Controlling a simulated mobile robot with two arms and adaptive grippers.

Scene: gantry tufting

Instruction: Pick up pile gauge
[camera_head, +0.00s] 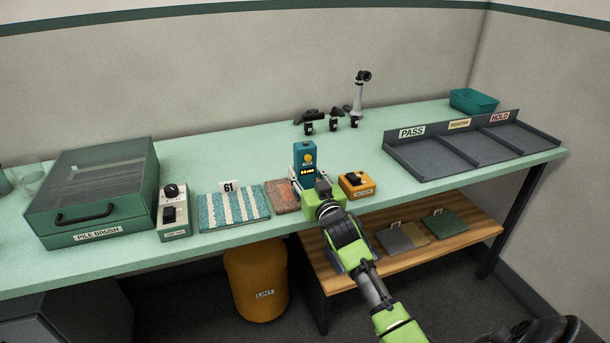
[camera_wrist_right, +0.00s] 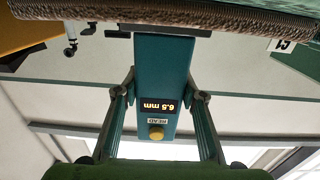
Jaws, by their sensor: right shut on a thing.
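The pile gauge (camera_head: 304,158) is a teal upright block with a yellow button and a small lit display. My right gripper (camera_head: 312,188) is shut on it, over the front part of the bench. In the right wrist view the gauge (camera_wrist_right: 165,68) appears upside down, reads 6.5 mm, and has a READ label. The fingers of my right gripper (camera_wrist_right: 164,92) press its two sides. A brown-red carpet swatch (camera_head: 279,197) lies beside the gauge; its edge (camera_wrist_right: 220,17) shows close to the gauge's dark foot. I cannot tell whether they touch. My left gripper is out of view.
A striped swatch (camera_head: 233,208) marked 61, a switch box (camera_head: 174,222) and the PILE BRUSH case (camera_head: 92,190) stand left. A yellow-orange button box (camera_head: 357,184) is close right of my gripper. The sorting tray (camera_head: 440,165) is farther right, with clear bench (camera_head: 375,140) between.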

